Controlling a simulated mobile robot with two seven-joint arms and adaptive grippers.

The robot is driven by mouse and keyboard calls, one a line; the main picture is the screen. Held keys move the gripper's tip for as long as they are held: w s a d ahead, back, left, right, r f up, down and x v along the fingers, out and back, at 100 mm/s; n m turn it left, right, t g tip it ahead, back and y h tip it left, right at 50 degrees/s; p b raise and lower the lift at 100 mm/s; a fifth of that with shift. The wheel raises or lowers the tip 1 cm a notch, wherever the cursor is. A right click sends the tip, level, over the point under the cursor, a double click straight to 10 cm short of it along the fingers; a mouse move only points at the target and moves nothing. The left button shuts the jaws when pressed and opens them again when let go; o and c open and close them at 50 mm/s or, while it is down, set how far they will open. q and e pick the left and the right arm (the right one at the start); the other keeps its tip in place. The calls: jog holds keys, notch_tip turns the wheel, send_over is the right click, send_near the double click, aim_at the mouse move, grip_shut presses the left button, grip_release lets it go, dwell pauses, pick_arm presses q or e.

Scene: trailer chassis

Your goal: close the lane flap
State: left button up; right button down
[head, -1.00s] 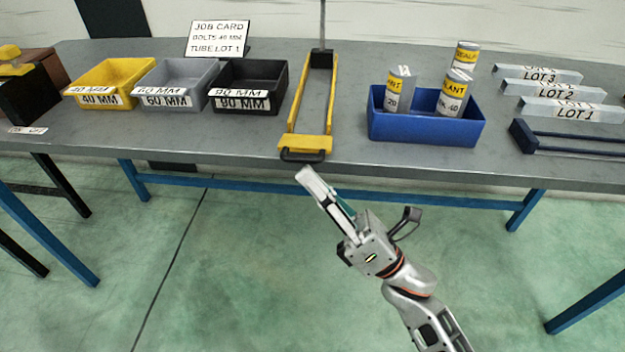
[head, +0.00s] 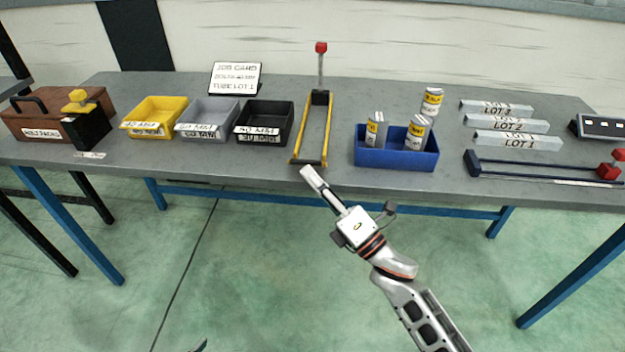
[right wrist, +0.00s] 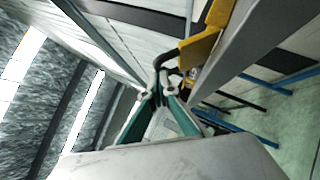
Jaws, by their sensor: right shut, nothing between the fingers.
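The long narrow yellow lane (head: 329,127) stands on the bench and runs from the front edge toward a red-topped post. Its yellow flap (right wrist: 204,43) with a curved black handle (right wrist: 170,58) shows in the right wrist view, just beyond my fingertips. In the head view the flap is small at the lane's front end, and its exact angle is hard to tell. My right gripper (head: 309,177) is shut and empty, just below and in front of the lane's front end. It also shows in the right wrist view (right wrist: 163,88). I cannot tell whether it touches the handle. My left gripper is not seen.
Yellow (head: 157,115), grey (head: 209,114) and black (head: 267,117) bins stand left of the lane. A blue bin (head: 397,158) with cans stands to its right. A dark blue lane (head: 540,168) lies farther right. The bench's front edge (head: 240,172) is close to my gripper.

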aim_at(314, 161)
jog(key=r+m+h+p, duration=0.1)
jog(key=p, duration=0.1)
jog(key=w+r+m+p, duration=0.1)
jog(key=p, duration=0.1)
jog(key=shift+d+r+h, duration=0.1)
jog(key=shift+r+h, duration=0.3)
jog(key=p, duration=0.1)
jog(key=w+m+p, duration=0.1)
jog(key=p, duration=0.1)
jog(key=shift+w+d+r+g+h, duration=0.1)
jog(key=shift+w+r+g+h, duration=0.2)
jog(key=shift+r+h, duration=0.1)
jog(key=shift+w+d+r, duration=0.1)
jog(key=shift+w+r, duration=0.15)
jog(key=shift+w, duration=0.35)
jog(key=shift+w+d+r, duration=0.1)
jog(key=shift+w+r, duration=0.15)
jog(key=shift+w, duration=0.4)
jog(key=shift+w+d+r, duration=0.1)
jog(key=shift+w+r, duration=0.15)
jog(key=shift+w, duration=0.35)
